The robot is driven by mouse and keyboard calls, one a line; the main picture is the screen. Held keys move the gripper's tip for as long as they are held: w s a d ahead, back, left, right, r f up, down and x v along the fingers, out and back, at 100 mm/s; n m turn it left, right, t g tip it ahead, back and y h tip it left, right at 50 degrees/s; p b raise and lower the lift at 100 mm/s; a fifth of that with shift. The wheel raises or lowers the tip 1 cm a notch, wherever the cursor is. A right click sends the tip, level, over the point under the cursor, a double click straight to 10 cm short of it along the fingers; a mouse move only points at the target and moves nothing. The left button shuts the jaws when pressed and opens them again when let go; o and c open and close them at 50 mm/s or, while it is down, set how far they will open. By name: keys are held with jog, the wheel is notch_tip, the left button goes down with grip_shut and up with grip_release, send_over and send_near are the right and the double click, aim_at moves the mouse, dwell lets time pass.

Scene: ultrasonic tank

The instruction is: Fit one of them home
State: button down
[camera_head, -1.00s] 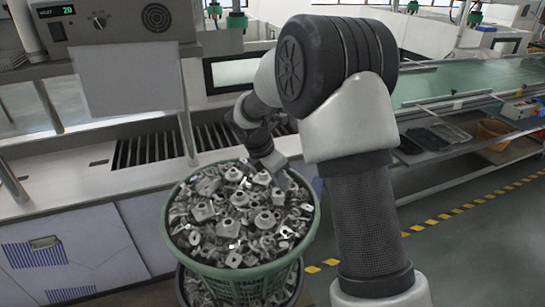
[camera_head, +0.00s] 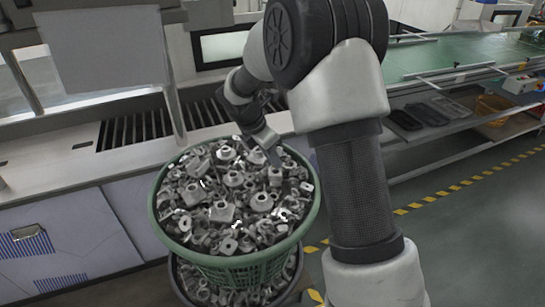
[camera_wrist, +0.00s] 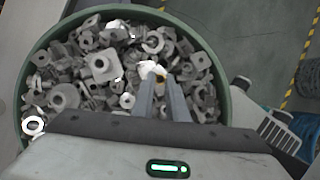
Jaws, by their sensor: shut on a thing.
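A green basket (camera_head: 153,205) is heaped with grey metal parts (camera_head: 225,190) of mixed shapes: flanged pieces, rings and blocks. It also shows in the wrist view, where its rim (camera_wrist: 110,12) curves around the heap. My gripper (camera_head: 274,157) reaches down at the back right of the heap. In the wrist view its two fingers (camera_wrist: 162,88) are close together over the parts, shut on a small pale metal part (camera_wrist: 151,70) at their tips. The fingers partly hide this part, and I cannot tell its exact shape or whether it touches its neighbours.
A second, dark basket (camera_head: 200,290) of parts stands underneath. Behind is a steel counter (camera_head: 60,170) with a slotted grate (camera_head: 140,130). A green conveyor (camera_head: 450,62) and dark trays (camera_head: 425,112) are at right. Floor beyond the yellow-black stripe is clear.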

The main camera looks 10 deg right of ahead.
jog(key=shift+f+b, duration=0.4)
jog(key=shift+f, duration=0.4)
jog(key=shift+p, duration=0.35)
jog(key=shift+f, duration=0.5)
dwell(1.5)
jog(key=c, duration=1.7)
grip_release()
jog(key=shift+o, duration=0.2)
jog(key=p+v, duration=0.1)
jog(key=v, duration=1.6)
jog(key=shift+r, duration=0.35)
